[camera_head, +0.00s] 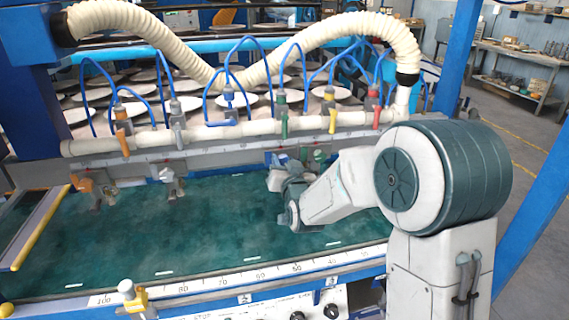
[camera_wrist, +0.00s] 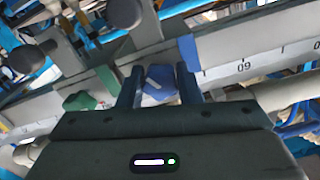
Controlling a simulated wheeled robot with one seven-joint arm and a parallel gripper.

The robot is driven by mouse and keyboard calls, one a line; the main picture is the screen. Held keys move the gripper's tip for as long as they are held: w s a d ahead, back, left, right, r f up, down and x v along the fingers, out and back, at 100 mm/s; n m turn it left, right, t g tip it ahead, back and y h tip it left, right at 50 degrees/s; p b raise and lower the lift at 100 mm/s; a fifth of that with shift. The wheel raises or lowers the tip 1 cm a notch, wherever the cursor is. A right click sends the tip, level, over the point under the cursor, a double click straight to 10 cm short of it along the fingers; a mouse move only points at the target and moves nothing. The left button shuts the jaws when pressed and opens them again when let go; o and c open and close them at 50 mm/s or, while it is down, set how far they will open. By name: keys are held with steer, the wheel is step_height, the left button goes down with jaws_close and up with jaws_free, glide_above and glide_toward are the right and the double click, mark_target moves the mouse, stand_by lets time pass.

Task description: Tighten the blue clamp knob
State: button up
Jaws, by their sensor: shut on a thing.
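The blue clamp knob (camera_wrist: 158,86) sits between the two dark fingers of my gripper (camera_wrist: 158,76) in the wrist view. The gripper is shut on it, with one finger on each side. A light mark runs slantwise across the knob's face. In the head view, my gripper (camera_head: 289,180) reaches to the clamp rail at the back of the green bed. There the wrist and fingers largely hide the knob, and the fingertips cannot be made out.
A green knob (camera_wrist: 80,102) is left of my gripper in the wrist view. An orange clamp (camera_head: 98,188) and a white clamp (camera_head: 172,182) hang farther left on the rail. The hose pipe (camera_head: 225,133) runs above. The green bed (camera_head: 200,235) is clear in front.

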steer(key=shift+f+b, duration=0.1)
steer(key=shift+b, duration=0.25)
steer(key=m+b, duration=0.2)
steer(key=b, duration=0.2)
steer(key=shift+f+m, duration=0.2)
steer(key=shift+m, duration=0.2)
steer(key=m+b, duration=0.3)
steer(key=b, duration=0.2)
steer(key=shift+m, duration=0.3)
steer(key=m+b, duration=0.3)
steer(key=b, duration=0.1)
steer(key=shift+m+b, duration=0.3)
steer(key=shift+b, duration=0.05)
steer(key=m+b, duration=0.4)
steer(key=b, duration=0.1)
steer(key=shift+r+m+b, duration=0.1)
steer(key=shift+m+b, duration=0.2)
steer(key=shift+b, duration=0.1)
steer(key=m+b, duration=0.4)
steer(key=b, duration=0.2)
steer(key=shift+a, duration=0.1)
steer(key=m+b, duration=0.2)
steer(key=m, duration=0.1)
steer(key=m+b, duration=0.1)
steer(key=m, duration=0.1)
steer(key=shift+r, duration=0.35)
steer(key=shift+m, duration=0.3)
